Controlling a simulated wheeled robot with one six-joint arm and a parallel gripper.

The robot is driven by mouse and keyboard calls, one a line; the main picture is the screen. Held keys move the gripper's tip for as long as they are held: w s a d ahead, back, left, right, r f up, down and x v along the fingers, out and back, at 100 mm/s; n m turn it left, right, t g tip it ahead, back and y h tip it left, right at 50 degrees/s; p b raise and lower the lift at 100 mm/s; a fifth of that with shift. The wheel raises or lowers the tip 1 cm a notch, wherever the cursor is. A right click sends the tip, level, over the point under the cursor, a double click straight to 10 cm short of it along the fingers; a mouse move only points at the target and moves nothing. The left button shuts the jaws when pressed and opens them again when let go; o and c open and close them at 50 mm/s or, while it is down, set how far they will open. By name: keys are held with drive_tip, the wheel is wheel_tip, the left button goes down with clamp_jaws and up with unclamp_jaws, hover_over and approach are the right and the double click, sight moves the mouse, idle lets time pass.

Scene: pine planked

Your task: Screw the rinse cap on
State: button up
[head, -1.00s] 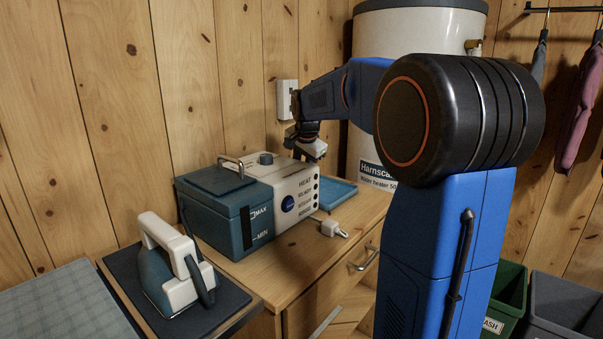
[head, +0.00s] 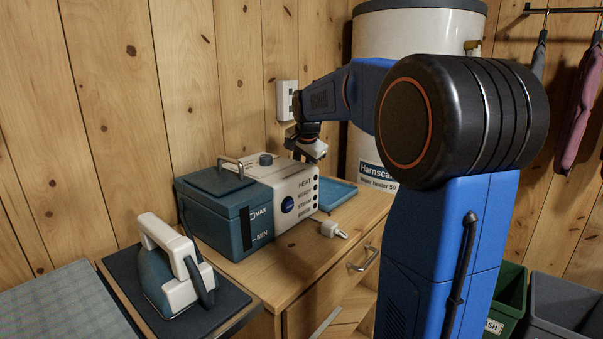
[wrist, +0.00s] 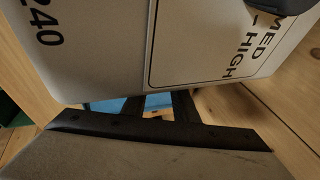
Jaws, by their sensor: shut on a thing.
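The steam station is a box with a blue-green tank (head: 225,215) at its left and a white body (head: 295,190) at its right, on a wooden cabinet. My gripper (head: 309,160) points down at the far right end of the white body. In the wrist view, the dark fingers (wrist: 160,106) reach under the edge of the white body (wrist: 100,45).
A blue tray (head: 338,194) lies beside the station's right end. A small white plug-like piece (head: 330,229) lies on the cabinet top (head: 290,255) in front. An iron (head: 175,270) rests on a dark pad at the left. A water heater (head: 410,60) stands behind my arm.

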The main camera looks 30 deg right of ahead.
drive_tip(key=shift+a, duration=0.25)
idle(0.6)
drive_tip(key=shift+d, duration=0.25)
